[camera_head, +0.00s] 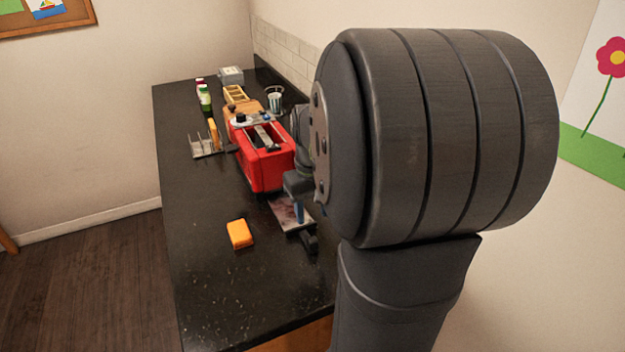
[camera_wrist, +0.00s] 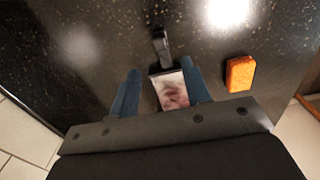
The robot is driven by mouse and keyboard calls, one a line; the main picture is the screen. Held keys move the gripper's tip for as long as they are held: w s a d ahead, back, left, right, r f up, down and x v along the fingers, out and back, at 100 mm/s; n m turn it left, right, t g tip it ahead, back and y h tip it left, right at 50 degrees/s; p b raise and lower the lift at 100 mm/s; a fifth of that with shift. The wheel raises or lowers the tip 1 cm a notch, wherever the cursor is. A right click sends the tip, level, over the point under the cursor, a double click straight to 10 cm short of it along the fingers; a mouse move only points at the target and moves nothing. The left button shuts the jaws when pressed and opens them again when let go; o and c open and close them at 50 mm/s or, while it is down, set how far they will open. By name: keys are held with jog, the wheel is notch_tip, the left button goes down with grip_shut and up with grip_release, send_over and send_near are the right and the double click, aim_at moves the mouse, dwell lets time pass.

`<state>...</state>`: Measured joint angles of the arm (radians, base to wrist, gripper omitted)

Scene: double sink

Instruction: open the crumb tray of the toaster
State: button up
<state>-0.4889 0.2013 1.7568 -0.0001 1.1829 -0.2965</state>
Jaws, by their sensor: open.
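The red toaster (camera_head: 263,160) stands on the dark counter. Its flat crumb tray (camera_head: 284,213) sticks out from the toaster's near end, and a dark handle (camera_head: 309,241) is at the tray's outer end. In the wrist view the tray's pale, blotchy surface (camera_wrist: 171,92) and the handle (camera_wrist: 160,47) show. My gripper (camera_wrist: 161,73) is open, with one blue finger on each side of the tray and the handle beyond the fingertips. In the head view one blue finger (camera_head: 299,209) shows over the tray. The toaster is hidden in the wrist view.
An orange sponge (camera_head: 240,234) lies on the counter, left of the tray; it also shows in the wrist view (camera_wrist: 241,73). A wire rack (camera_head: 205,146) stands left of the toaster, and bottles (camera_head: 204,97) stand farther back. The near counter (camera_head: 230,300) is clear.

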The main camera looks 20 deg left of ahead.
notch_tip(320, 180, up, 9)
send_over(312, 239)
jog(key=shift+f, duration=0.1)
dwell(0.4)
notch_tip(312, 239, down, 17)
jog(key=shift+w+f, duration=0.1)
jog(key=shift+f, duration=0.1)
dwell(0.4)
jog(key=shift+r, duration=0.1)
notch_tip(312, 239, up, 17)
notch_tip(312, 239, down, 17)
jog(key=shift+f, duration=0.1)
jog(key=w+a, duration=1)
jog(key=shift+w+a, duration=0.25)
notch_tip(312, 239, up, 18)
jog(key=shift+w+a+f, duration=0.2)
jog(key=shift+f, duration=0.05)
